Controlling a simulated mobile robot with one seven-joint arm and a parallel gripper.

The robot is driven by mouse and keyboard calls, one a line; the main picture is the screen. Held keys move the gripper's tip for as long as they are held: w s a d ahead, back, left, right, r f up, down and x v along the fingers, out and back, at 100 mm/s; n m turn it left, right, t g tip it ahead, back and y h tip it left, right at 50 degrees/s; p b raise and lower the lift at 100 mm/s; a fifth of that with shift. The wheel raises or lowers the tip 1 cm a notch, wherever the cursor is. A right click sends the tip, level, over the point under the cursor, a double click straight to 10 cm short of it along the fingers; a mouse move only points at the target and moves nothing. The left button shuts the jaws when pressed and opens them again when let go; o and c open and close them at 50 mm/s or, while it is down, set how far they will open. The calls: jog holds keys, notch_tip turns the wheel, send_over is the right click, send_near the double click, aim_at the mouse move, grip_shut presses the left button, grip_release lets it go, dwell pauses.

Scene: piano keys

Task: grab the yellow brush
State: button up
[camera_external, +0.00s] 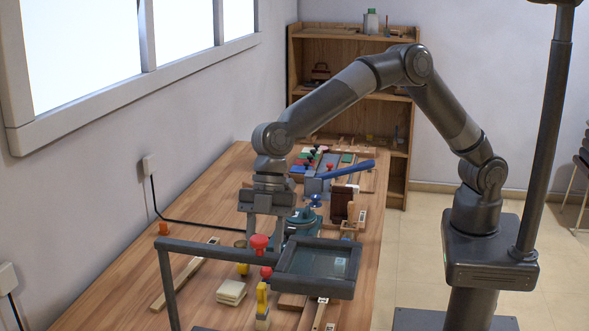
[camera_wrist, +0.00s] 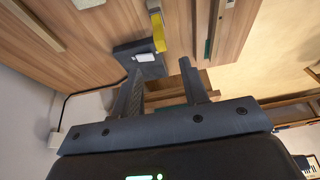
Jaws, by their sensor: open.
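The likely yellow brush (camera_external: 262,297) is near the front of the wooden table in the external view, with a yellow upper part and a paler lower end. A yellow strip (camera_wrist: 159,34) at the top of the wrist view, with a pale end, may be the same brush. My gripper (camera_external: 265,232) points down over the table, behind and apart from the brush. In the wrist view my gripper (camera_wrist: 160,70) has its two fingers spread, with nothing held. The yellow strip lies beyond the fingertips; a dark grey block (camera_wrist: 135,52) shows nearer to them.
A grey-framed panel (camera_external: 318,262) and rail (camera_external: 205,247) stand in front, right beside the brush. A red knob (camera_external: 259,242), pale stacked blocks (camera_external: 231,292) and a wooden strip (camera_external: 185,274) are nearby. A blue-handled tool (camera_external: 345,170) lies behind. The table's left side is mostly clear.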

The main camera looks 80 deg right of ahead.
aim_at(261, 285)
jog(key=x, duration=1.1)
jog(key=shift+a+f, duration=0.15)
jog(key=shift+f, duration=0.05)
jog(key=shift+c, duration=0.5)
grip_shut()
